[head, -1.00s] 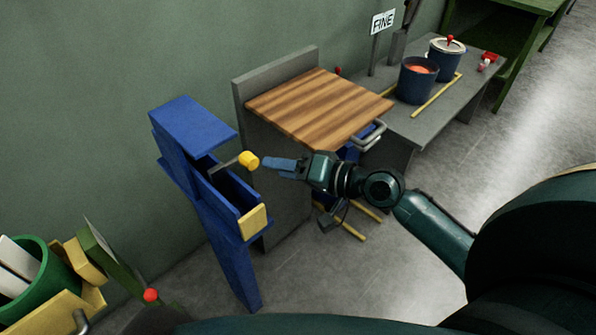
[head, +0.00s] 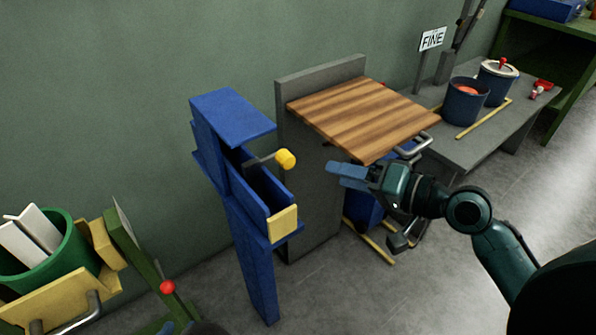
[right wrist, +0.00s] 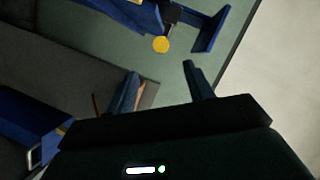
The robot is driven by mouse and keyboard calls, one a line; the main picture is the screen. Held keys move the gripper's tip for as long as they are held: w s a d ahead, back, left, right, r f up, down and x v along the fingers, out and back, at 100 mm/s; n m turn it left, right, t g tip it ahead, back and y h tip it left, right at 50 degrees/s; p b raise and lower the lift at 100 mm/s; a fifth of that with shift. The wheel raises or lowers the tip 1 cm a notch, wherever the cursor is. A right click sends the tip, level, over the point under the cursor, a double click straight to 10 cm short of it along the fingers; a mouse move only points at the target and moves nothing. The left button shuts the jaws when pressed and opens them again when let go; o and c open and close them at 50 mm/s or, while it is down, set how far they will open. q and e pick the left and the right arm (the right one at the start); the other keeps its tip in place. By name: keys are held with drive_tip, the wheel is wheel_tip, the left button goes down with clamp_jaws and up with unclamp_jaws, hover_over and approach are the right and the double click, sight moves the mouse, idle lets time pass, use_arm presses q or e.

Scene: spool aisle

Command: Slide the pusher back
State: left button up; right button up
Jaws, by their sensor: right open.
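The pusher's yellow knob (head: 285,159) sits on a short grey rod that rises out of a tall blue stand's trough (head: 255,190). The knob is near the stand's blue hood, above and behind the yellow block at the trough's front end. My right gripper (head: 330,172) is to the right of the knob, apart from it, with its blue fingers pointing toward it. In the right wrist view the gripper (right wrist: 161,70) is open and empty, and the yellow knob (right wrist: 161,45) shows just beyond the fingertips, between them. My left gripper is not in view.
A grey cabinet with a wooden top (head: 365,118) stands right behind the gripper. A grey bench (head: 530,105) with dark buckets is further right. A green bucket (head: 65,240) and a red knob (head: 167,287) are at the lower left. Open floor lies in front.

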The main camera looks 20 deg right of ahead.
sight(291, 162)
drive_tip(key=x, duration=1.3)
drive_tip(key=shift+p, duration=0.35)
drive_tip(key=shift+c, duration=0.4)
clamp_jaws()
